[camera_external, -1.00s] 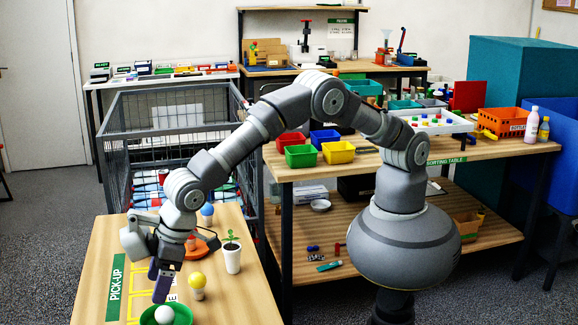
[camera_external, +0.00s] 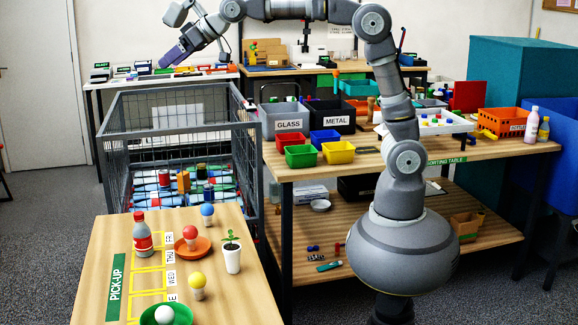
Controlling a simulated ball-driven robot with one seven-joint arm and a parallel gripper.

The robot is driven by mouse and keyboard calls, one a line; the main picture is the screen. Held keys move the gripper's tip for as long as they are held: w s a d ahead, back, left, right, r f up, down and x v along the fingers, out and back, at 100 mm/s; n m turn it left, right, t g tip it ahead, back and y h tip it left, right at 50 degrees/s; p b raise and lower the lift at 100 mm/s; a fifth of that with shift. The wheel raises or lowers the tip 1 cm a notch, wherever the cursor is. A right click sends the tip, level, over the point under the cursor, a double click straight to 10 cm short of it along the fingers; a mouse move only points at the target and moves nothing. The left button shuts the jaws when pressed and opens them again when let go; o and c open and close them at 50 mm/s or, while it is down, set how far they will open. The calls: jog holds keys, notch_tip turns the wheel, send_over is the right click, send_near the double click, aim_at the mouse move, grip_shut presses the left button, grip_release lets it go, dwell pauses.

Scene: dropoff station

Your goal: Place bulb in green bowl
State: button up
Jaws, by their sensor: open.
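The green bowl (camera_external: 188,318) stands at the near edge of the pick-up table, partly cut off by the bottom of the view. A white rounded object (camera_external: 164,314), which looks like a bulb, sits in it. A yellow bulb (camera_external: 197,281) stands upright just behind the bowl. A red bulb (camera_external: 190,232) is on an orange dish (camera_external: 204,248), and a blue bulb (camera_external: 207,210) stands farther back. My gripper (camera_external: 164,62) is raised high at the upper left, far from the bowl and bulbs. It is open, with nothing visible in it.
A red-labelled bottle (camera_external: 142,238) and a potted plant (camera_external: 232,252) share the pick-up table (camera_external: 250,295). A wire cage cart (camera_external: 180,125) of bottles stands behind it. The sorting table (camera_external: 375,162) on the right holds bins, including a green bin (camera_external: 301,156).

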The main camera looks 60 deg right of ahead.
jog(key=s+d+r+m+t+h, duration=0.1)
jog(key=s+d+r, duration=0.3)
jog(key=d, duration=0.5)
jog(key=s+d+r+m+t+h, duration=0.1)
jog(key=s+d+r+t+h, duration=0.1)
jog(key=s+d+r, duration=0.3)
jog(key=s+d+r+m+t+h+b, duration=0.1)
jog(key=s+d+r, duration=0.3)
jog(key=d+r, duration=0.6)
jog(key=d+m+t, duration=0.1)
jog(key=d, duration=0.2)
jog(key=shift+s+d+r+t+h, duration=0.15)
jog(key=shift+s+d+t+h, duration=0.15)
jog(key=shift+d+t, duration=0.1)
jog(key=o, duration=0.4)
jog(key=shift+o, duration=0.2)
